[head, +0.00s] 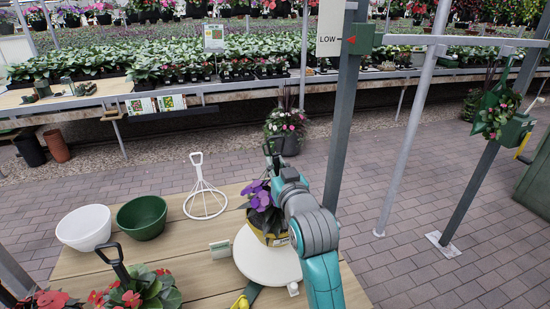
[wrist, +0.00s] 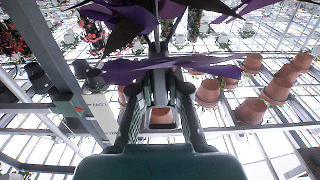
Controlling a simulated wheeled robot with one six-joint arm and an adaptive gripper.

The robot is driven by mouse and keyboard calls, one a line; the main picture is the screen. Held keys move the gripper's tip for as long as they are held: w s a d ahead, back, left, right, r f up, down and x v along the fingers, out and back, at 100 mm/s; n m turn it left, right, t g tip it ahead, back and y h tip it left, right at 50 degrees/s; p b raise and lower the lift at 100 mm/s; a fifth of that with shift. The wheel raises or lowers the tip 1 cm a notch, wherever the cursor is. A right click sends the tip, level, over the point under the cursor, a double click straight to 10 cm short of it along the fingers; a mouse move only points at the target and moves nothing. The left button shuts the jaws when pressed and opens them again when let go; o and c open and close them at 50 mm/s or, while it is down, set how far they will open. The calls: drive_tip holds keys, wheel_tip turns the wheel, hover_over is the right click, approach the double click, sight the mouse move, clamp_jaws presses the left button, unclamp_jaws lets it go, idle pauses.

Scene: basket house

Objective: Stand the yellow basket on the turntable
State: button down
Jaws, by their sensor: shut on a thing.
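The yellow basket (head: 276,239) holds a plant with purple flowers. In the head view it is upright over the back part of the white round turntable (head: 262,266). I cannot tell whether its base touches the disc. My gripper (head: 275,160) is above the flowers at the basket's black handle, partly hidden by my own wrist. In the wrist view my gripper (wrist: 160,112) is shut on the dark handle, with purple leaves across the top. The basket's body is hidden there.
On the wooden table stand a white bowl (head: 84,226), a green bowl (head: 142,217), a white wire stand (head: 205,200) and a red-flowered basket (head: 140,290) with a black handle. A grey post (head: 343,110) with a LOW sign (head: 330,40) rises close to the right of my gripper.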

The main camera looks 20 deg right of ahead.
drive_tip(key=shift+f, duration=2.3)
drive_tip(key=c, duration=1.5)
unclamp_jaws()
drive_tip(key=shift+f, duration=0.25)
drive_tip(key=shift+c, duration=0.2)
drive_tip(key=o, duration=0.4)
drive_tip(key=shift+r, duration=0.1)
drive_tip(key=s, duration=1.2)
drive_tip(key=shift+s, duration=0.1)
